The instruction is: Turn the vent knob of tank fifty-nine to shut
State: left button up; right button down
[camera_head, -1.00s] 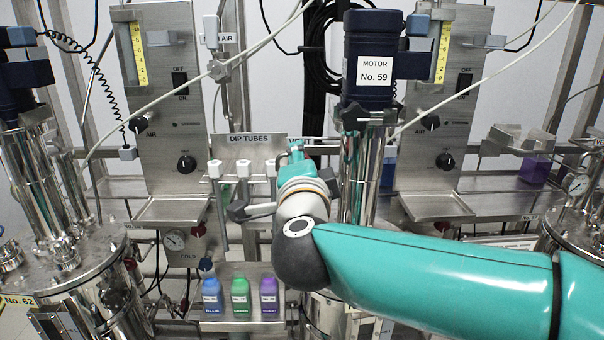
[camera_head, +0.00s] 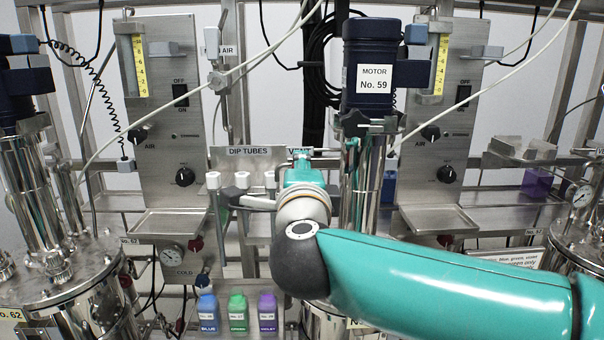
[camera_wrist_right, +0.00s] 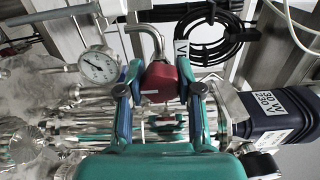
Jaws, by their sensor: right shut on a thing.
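The motor marked No. 59 (camera_head: 375,75) stands on its bright metal column at centre right. It also shows sideways at the right of the wrist view (camera_wrist_right: 272,105). My right gripper (camera_wrist_right: 160,76) is shut on a red knob (camera_wrist_right: 160,84), one finger on each side of it. A bent metal pipe (camera_wrist_right: 146,38) shows just behind the knob. In the head view my right wrist and teal gripper body (camera_head: 303,175) are in front of the motor column's left side and hide the knob. A partly covered vent sign (camera_head: 295,152) shows behind them. My left gripper is out of view.
A pressure gauge (camera_wrist_right: 98,67) is close to the fingers. Left of my wrist are the dip tubes sign (camera_head: 248,152) and white-topped tubes. Blue (camera_head: 207,312), green (camera_head: 237,312) and violet (camera_head: 267,312) bottles stand below. Hoses cross above. Tank No. 62 (camera_head: 65,265) is at left.

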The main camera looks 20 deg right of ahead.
jog(key=shift+f, duration=0.35)
jog(key=c, duration=1)
grip_release()
jog(key=shift+o, duration=1.3)
jog(key=shift+r, duration=0.1)
jog(key=shift+r, duration=0.1)
jog(key=shift+s, duration=0.1)
jog(key=v, duration=1.1)
jog(key=shift+s, duration=0.4)
jog(key=shift+a, duration=0.1)
